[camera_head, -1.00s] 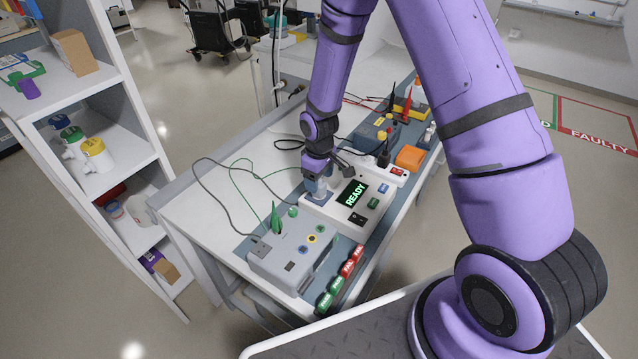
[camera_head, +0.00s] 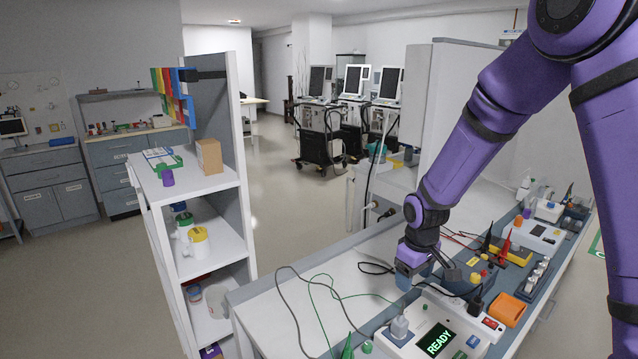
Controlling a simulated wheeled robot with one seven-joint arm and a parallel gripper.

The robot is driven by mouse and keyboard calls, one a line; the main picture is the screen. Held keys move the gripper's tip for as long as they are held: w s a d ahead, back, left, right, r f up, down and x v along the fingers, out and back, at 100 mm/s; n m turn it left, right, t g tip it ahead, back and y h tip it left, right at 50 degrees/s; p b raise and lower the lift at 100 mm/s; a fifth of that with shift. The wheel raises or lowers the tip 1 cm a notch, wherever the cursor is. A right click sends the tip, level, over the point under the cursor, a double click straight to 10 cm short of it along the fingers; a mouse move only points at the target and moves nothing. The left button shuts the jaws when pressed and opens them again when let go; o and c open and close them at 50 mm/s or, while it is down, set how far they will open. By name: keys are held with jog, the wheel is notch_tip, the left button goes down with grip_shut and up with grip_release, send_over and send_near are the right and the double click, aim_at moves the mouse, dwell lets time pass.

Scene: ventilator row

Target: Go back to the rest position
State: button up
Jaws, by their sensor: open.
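My gripper (camera_head: 405,279) hangs at the end of my purple arm, above the workbench behind the white device with the green READY screen (camera_head: 437,338). It is open, and I see nothing held in it, though the fingertips are small and partly hidden by the hand. The arm comes in from the upper right and bends down to the bench (camera_head: 285,301).
A shelf unit (camera_head: 206,185) with a cardboard box, jars and small items stands at the left. Loose cables cross the bench.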

jog(key=s+d+r+m+t, duration=0.15)
jog(key=s+r, duration=0.25)
jog(key=r, duration=0.8)
jog(key=s+d+r+m+t, duration=0.1)
jog(key=s+d+r+m, duration=0.1)
jog(key=s+r, duration=0.6)
jog(key=s+d+r+m+t, duration=0.2)
jog(key=s+r, duration=0.6)
jog(key=s, duration=0.8)
jog(key=shift+s+d+r+m, duration=0.2)
jog(key=shift+s+m, duration=0.1)
jog(key=shift+m, duration=0.25)
